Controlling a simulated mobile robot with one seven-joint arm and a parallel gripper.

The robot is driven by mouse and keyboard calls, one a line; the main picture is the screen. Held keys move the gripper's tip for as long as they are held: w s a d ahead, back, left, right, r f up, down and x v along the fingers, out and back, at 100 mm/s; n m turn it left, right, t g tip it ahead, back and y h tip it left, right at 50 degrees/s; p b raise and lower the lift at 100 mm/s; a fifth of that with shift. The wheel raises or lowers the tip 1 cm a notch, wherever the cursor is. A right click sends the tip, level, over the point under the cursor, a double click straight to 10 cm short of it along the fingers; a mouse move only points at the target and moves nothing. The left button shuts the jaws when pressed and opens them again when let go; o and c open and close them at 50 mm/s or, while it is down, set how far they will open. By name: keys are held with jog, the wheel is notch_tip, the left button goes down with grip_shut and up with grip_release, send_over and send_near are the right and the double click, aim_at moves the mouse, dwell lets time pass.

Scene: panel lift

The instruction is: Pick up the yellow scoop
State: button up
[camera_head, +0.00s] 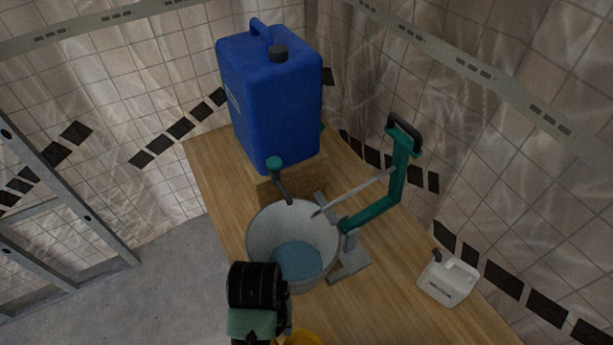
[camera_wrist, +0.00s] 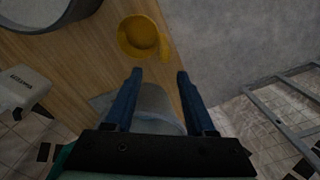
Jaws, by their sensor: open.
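The yellow scoop (camera_wrist: 132,45) lies on the wooden table, near its edge, at the top middle of the wrist view. It has a round bowl and a short handle on the right. A small part of the scoop (camera_head: 303,339) shows at the bottom edge of the head view; the rest is cut off or hidden by my arm. My gripper (camera_wrist: 159,73) is open, with two blue fingers spread apart and nothing held between them. The scoop lies beyond the fingertips in the wrist view, apart from them. The fingertips do not show in the head view.
A grey bucket (camera_head: 262,222) holding blue liquid stands on the wooden table (camera_head: 395,310). Beside it are a green lever device (camera_head: 398,178) and a tall blue canister (camera_head: 268,105). A white jug (camera_head: 448,280) stands right. A metal ladder-like frame (camera_head: 95,240) is at left.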

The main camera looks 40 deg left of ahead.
jog(key=f, duration=0.5)
jog(key=s+f, duration=0.1)
jog(key=f, duration=0.1)
jog(key=shift+f, duration=0.15)
jog(key=shift+s+f+p, duration=0.2)
jog(key=shift+f+p, duration=0.15)
jog(key=shift+f, duration=2.3)
grip_shut()
